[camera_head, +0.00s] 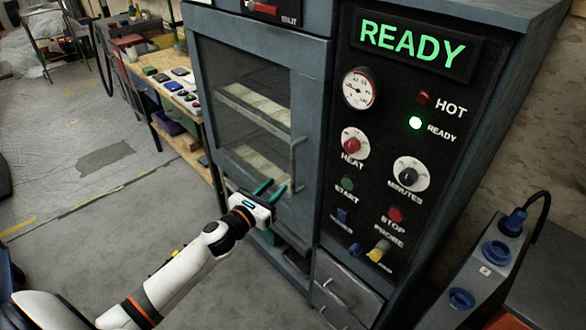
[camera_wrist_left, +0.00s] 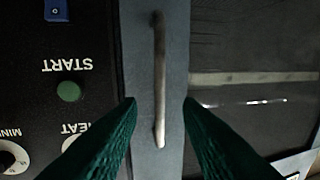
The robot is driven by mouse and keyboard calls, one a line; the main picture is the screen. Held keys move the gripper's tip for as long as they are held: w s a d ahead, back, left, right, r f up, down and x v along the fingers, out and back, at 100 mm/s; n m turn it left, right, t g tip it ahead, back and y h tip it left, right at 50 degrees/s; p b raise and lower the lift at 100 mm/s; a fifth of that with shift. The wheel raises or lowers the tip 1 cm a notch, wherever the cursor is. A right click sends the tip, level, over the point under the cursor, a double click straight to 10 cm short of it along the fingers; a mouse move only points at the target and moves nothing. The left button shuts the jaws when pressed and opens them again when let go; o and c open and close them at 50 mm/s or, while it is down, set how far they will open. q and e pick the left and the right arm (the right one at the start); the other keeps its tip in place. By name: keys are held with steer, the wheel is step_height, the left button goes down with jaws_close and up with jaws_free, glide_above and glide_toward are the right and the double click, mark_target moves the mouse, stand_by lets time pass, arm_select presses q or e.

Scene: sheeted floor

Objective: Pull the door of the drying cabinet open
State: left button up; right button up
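The drying cabinet's door (camera_head: 226,106) is shut, with a grey frame and a dark window showing shelves inside. Its vertical bar handle (camera_head: 298,165) is on the right side of the door. My left gripper (camera_head: 273,189) is in front of the door near the handle's lower end, with its green fingers apart. In the left wrist view the handle (camera_wrist_left: 159,80) stands upright between the two open fingertips (camera_wrist_left: 159,101); I cannot tell whether the fingers reach around it. My right gripper is not in view.
The control panel (camera_head: 400,140) right of the door shows a lit READY sign and knobs. Small drawers (camera_head: 343,290) are below it. A grey box with blue sockets (camera_head: 480,275) stands at the right. A workbench (camera_head: 165,90) is at the left; the floor (camera_head: 90,210) before it is clear.

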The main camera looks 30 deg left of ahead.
mark_target(292, 172)
arm_select(q)
steer(key=w, duration=0.3)
steer(key=w+d, duration=0.1)
steer(key=w, duration=0.2)
steer(key=w+p, duration=0.1)
steer(key=w, duration=0.2)
steer(key=shift+d, duration=0.2)
jaws_close()
